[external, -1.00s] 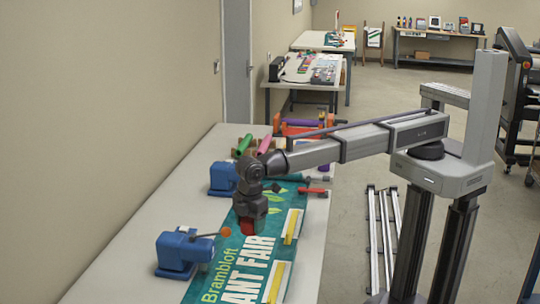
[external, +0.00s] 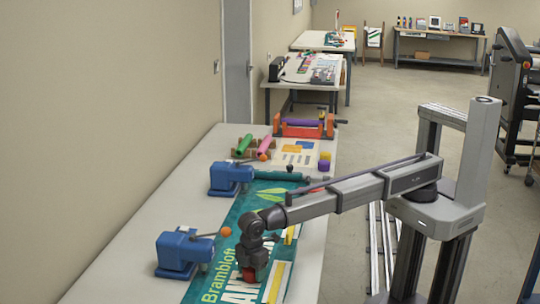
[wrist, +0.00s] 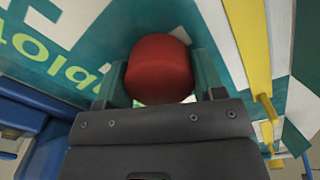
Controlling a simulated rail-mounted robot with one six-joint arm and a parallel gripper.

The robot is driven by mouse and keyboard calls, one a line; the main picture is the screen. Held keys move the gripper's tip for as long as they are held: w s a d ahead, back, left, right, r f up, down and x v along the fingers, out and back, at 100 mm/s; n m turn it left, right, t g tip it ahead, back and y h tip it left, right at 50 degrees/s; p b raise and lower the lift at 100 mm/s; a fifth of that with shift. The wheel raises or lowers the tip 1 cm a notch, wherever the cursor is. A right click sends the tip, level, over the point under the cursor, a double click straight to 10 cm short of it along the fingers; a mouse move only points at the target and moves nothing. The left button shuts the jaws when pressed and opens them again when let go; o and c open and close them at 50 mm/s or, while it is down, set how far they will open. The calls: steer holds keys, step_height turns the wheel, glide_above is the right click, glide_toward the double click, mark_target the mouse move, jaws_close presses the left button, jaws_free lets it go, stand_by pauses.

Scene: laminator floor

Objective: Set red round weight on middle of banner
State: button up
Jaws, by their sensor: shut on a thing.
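The red round weight (external: 249,276) is between the fingers of my gripper (external: 252,270), which is shut on it. In the wrist view the weight (wrist: 159,66) fills the space between the two green fingers. The teal banner (external: 231,237) lies lengthwise along the table, with white and yellow lettering and a green leaf print. My gripper is over the lettered part of the banner and hides some of the words. I cannot tell whether the weight touches the banner or hangs just above it.
Two blue clamp-like devices (external: 182,254) (external: 229,178) with orange-knobbed levers stand along the banner's left side. Yellow-and-white strips (external: 277,281) lie on its right side. Green and pink rolls (external: 265,146) and an orange roller frame (external: 304,126) are at the far end. The table's left side (external: 130,262) is clear.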

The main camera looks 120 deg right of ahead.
steer(key=shift+f, duration=0.15)
steer(key=o, duration=1.1)
steer(key=shift+o, duration=0.2)
step_height(320, 180, up, 13)
steer(key=p, duration=1.2)
steer(key=s+m, duration=0.4)
steer(key=s, duration=3.2)
steer(key=shift+f, duration=0.25)
